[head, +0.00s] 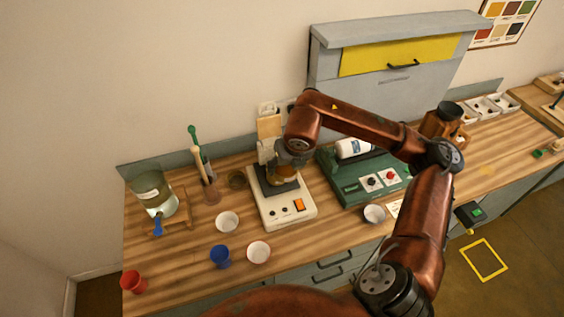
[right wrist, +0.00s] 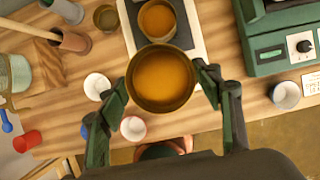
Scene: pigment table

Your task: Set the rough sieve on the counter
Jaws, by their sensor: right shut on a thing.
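A round brass sieve (right wrist: 162,78) with an orange inside is held between the green fingers of my right gripper (right wrist: 166,88) in the right wrist view. I take it for the rough sieve. It hangs in the air, nearer the camera than a second brass round vessel (right wrist: 158,20) with orange inside. That second vessel stands on the dark plate of a white machine (right wrist: 196,45). In the head view, my right gripper (head: 290,157) is over this machine (head: 285,212), and the wrist partly hides the brass pieces. The wooden counter (head: 180,260) is below. My left gripper is not in view.
A small brass pan (head: 237,180) stands left of the machine. White bowls (head: 227,222), (head: 258,252) and a blue cup (head: 220,257) stand in front. A green machine (head: 345,190) is on the right. Bare counter lies between the water jar (head: 153,190) and the bowls.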

